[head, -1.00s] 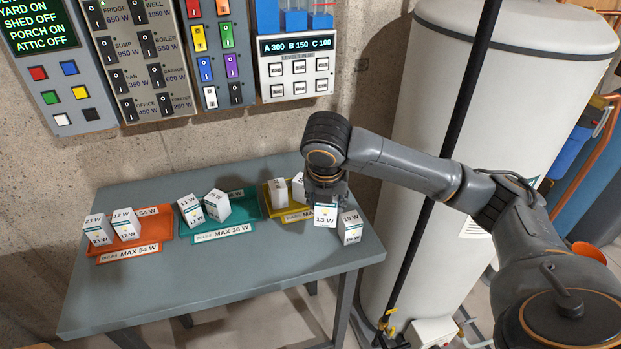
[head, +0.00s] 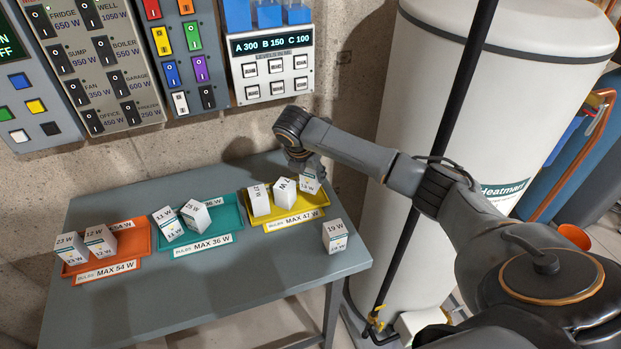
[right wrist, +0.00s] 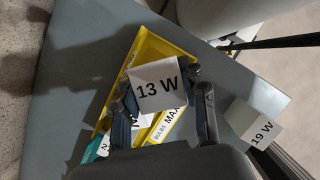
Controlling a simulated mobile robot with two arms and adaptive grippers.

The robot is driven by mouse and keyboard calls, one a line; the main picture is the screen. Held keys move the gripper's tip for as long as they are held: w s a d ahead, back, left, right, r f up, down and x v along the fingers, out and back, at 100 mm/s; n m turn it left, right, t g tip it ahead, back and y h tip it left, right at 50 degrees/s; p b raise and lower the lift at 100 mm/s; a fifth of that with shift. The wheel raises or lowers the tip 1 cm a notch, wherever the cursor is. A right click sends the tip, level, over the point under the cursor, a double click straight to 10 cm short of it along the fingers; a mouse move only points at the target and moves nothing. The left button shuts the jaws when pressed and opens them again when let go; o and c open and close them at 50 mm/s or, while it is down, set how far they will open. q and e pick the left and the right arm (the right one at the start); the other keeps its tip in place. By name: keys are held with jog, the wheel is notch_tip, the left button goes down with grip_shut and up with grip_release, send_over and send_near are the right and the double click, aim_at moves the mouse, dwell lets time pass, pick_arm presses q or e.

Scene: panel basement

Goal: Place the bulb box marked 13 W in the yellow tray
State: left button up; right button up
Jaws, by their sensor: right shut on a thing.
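The bulb box marked 13 W (head: 311,185) is white and sits between the fingers of my right gripper (head: 311,170), at the right end of the yellow tray (head: 322,201). In the right wrist view the 13 W box (right wrist: 157,88) faces the camera, tilted, between the fingers of my right gripper (right wrist: 165,98), with the yellow tray (right wrist: 160,48) beneath. Whether it touches the tray floor is unclear. Two other white boxes, the left one (head: 260,203) and a tilted one (head: 284,192) close beside the held box, stand in the tray. My left gripper is not in view.
A 19 W box (head: 335,236) stands on the grey table (head: 200,290) right of the yellow tray. The teal tray (head: 228,218) and orange tray (head: 140,238) hold two boxes each. A white tank (head: 440,110) and black pipe stand behind my right arm.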

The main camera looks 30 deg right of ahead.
aim_at(311, 182)
jog(key=shift+w+d+f, duration=0.25)
jog(key=shift+w+f, duration=0.2)
jog(key=shift+f, duration=0.1)
jog(key=shift+w+d+f, duration=0.1)
jog(key=shift+w+f, duration=0.05)
jog(key=shift+f, duration=0.1)
notch_tip(311, 182, down, 2)
jog(key=shift+f+p, duration=0.2)
jog(key=shift+p, duration=0.15)
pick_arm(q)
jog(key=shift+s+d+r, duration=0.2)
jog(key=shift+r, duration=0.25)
pick_arm(e)
jog(key=shift+f, duration=0.45)
jog(key=o, duration=1.1)
jog(key=shift+f, duration=0.15)
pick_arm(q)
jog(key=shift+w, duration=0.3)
pick_arm(e)
jog(key=shift+o, duration=0.2)
